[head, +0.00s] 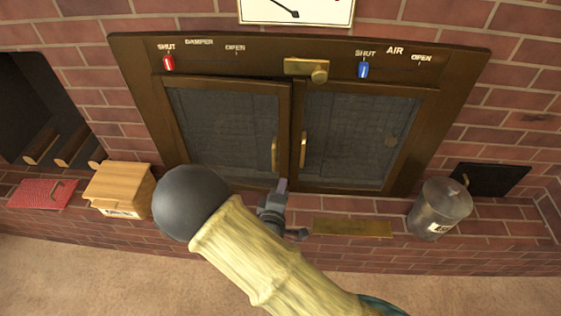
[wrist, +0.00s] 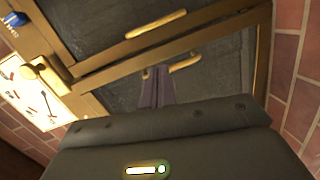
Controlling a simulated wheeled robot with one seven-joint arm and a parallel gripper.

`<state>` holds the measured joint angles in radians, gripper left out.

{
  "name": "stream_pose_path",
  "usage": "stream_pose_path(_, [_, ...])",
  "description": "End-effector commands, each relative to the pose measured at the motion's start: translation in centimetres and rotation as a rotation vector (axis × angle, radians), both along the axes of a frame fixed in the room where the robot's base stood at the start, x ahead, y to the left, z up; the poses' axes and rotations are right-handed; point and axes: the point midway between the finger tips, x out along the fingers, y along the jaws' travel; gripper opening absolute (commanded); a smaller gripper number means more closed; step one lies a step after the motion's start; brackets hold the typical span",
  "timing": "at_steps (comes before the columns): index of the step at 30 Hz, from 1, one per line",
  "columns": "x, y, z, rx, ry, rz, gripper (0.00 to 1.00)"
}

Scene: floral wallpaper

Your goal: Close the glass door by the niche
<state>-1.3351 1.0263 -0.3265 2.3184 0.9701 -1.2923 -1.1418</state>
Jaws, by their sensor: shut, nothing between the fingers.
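The left glass door (head: 225,128), on the side of the log niche (head: 35,110), has a brown metal frame and dark glass. Its upright brass handle (head: 275,154) is near its right edge. Its edge looks nearly in line with the right glass door (head: 350,135); I cannot tell if it is flush. In the wrist view, the left door's glass (wrist: 215,75) and handle (wrist: 186,64) show. My gripper (head: 282,186) is shut and empty at the left door's lower right corner. In the wrist view its fingers (wrist: 158,72) overlap that door; contact is unclear.
A brass latch with a knob (head: 318,76) is above the doors. Red (head: 168,63) and blue (head: 363,70) sliders flank it. On the brick ledge are a wooden box (head: 120,188), a red item (head: 43,193), a brass plate (head: 352,229) and a metal canister (head: 438,208).

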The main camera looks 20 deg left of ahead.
Motion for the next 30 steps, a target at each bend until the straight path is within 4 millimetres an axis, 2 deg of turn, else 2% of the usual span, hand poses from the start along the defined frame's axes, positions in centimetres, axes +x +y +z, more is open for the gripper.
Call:
stream_pose_path(1, [-0.9,0.8,-0.7,-0.044,-0.055,0.03,0.0])
stream_pose_path(6, [-2.1,1.9,-0.4,-0.108,-0.152,0.067,0.0])
stream_pose_path(17, [-1.8,1.9,-0.2,-0.107,-0.153,0.066,0.0])
stream_pose_path(23, [0.0,2.2,-0.3,-0.105,-0.153,0.063,0.0])
stream_pose_path(30, [4.0,2.8,-0.3,-0.104,-0.152,0.063,0.0])
